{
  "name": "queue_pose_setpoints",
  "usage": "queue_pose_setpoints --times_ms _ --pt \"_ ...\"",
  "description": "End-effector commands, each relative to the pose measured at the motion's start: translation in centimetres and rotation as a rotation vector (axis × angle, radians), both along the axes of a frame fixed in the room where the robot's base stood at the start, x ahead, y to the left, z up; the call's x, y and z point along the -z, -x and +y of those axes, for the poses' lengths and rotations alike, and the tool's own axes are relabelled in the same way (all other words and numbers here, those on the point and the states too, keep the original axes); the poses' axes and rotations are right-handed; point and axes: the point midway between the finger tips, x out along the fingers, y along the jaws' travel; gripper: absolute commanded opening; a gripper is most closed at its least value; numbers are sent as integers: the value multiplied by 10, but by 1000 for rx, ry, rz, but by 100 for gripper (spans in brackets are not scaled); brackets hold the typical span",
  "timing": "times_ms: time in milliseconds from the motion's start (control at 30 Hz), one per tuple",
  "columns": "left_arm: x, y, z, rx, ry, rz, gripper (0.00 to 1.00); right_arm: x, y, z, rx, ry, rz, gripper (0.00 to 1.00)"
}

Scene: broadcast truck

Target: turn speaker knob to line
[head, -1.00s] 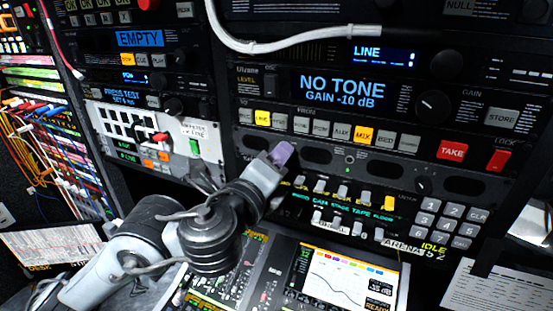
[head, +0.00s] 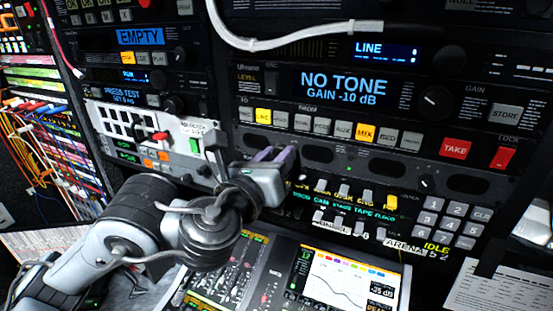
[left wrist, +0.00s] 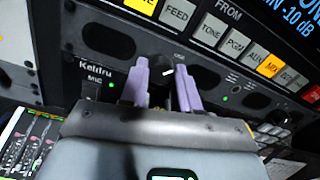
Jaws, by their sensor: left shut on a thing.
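In the left wrist view a small dark knob (left wrist: 167,72) with a pale pointer mark sits on the black speaker panel (left wrist: 106,38). The panel has oval grilles and the label "Keldru MIC" at left. My left gripper (left wrist: 163,82) has its two purple fingers on either side of this knob and is shut on it. The pointer's exact setting is hard to read. In the head view my left gripper (head: 275,155) reaches that panel (head: 432,170) below the button row, and the fingers and wrist hide the knob. My right gripper is not in view.
Above the panel is a row of buttons (head: 364,132), with a TAKE button (head: 455,148) at right. Below are small switches (head: 344,190) and a keypad (head: 445,217). A white cable (head: 300,38) hangs above.

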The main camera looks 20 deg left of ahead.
Motion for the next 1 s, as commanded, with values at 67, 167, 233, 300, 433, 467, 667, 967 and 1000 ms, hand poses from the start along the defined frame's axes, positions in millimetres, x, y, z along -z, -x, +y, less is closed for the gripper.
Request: queue_pose_setpoints --times_ms 67,167,233,300,433,467,667,967,1000 --pt "0 0 -1 3 -20 -1 0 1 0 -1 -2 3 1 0" --pt "0 0 -1 2 -36 -1 0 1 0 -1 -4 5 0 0" --pt "1 0 -1 3 -43 0 0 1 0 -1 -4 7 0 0" --pt "1 0 -1 3 -46 0 0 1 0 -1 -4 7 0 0" --pt "1 0 -1 3 -47 0 0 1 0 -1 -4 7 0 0" --pt "1 0 -1 3 -47 0 0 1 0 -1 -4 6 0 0" --pt "1 0 -1 3 -46 1 38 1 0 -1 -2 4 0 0" --pt "0 0 0 0 -44 -1 56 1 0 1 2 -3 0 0" --pt "0 0 0 0 -44 -1 56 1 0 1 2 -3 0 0"
